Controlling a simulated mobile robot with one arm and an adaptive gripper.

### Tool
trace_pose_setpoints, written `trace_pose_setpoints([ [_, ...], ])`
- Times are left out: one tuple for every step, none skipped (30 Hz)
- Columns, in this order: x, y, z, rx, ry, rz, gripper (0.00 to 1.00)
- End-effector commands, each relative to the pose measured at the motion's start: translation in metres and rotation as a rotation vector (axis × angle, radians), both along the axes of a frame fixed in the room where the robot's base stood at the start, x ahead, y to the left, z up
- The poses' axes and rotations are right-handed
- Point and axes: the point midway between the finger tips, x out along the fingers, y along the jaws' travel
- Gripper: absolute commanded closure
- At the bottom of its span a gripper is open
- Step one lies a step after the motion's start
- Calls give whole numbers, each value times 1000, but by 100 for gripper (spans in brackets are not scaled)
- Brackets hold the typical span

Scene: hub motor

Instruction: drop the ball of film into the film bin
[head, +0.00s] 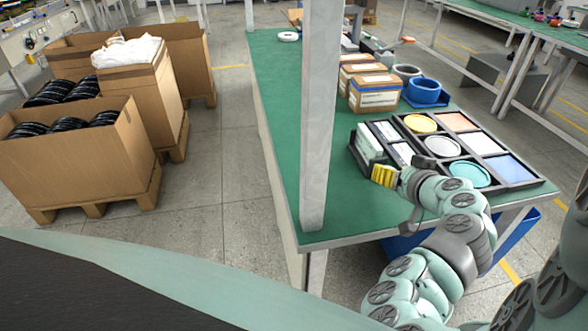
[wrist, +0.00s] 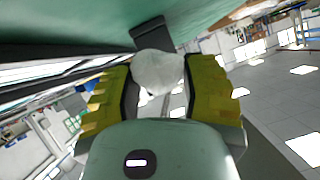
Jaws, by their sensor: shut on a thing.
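My gripper (head: 384,175) is at the front edge of the black tray on the green bench, its yellow fingers showing in the head view. In the wrist view my gripper (wrist: 160,88) is shut on a pale grey-white ball of film (wrist: 158,70), held between the two yellow fingers. The ball cannot be made out in the head view. A tall cardboard box (head: 150,95) with crumpled white film on top stands on a pallet at the left, well away from my gripper; it looks like the film bin. A blue bin (head: 515,241) is partly hidden under the bench.
Open floor lies between the bench and several cardboard boxes (head: 75,170).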

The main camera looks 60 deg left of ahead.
Motion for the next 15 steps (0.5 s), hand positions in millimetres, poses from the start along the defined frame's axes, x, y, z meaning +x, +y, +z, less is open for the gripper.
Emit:
trace_pose_setpoints([
  [-1, 5, 1, 1, -1, 6, 66],
  [-1, 7, 1, 1, -1, 6, 66],
  [0, 11, 1, 1, -3, 5, 66],
  [0, 14, 1, 1, -3, 7, 66],
  [-1, 18, 1, 1, -2, 8, 66],
  [-1, 21, -4, -1, 1, 8, 66],
  [-1, 19, -10, -3, 3, 6, 66],
  [0, 19, -15, -1, 2, 3, 66],
  [0, 18, -20, -3, 2, 3, 66],
  [0, 18, -24, -3, 1, 3, 66],
  [0, 18, -27, -3, 2, 4, 66],
  [0, 18, -32, -2, 1, 5, 66],
  [0, 18, -33, -3, 1, 4, 66],
  [0, 18, -34, -2, 0, 3, 66],
  [0, 18, -33, -1, -2, 2, 66],
])
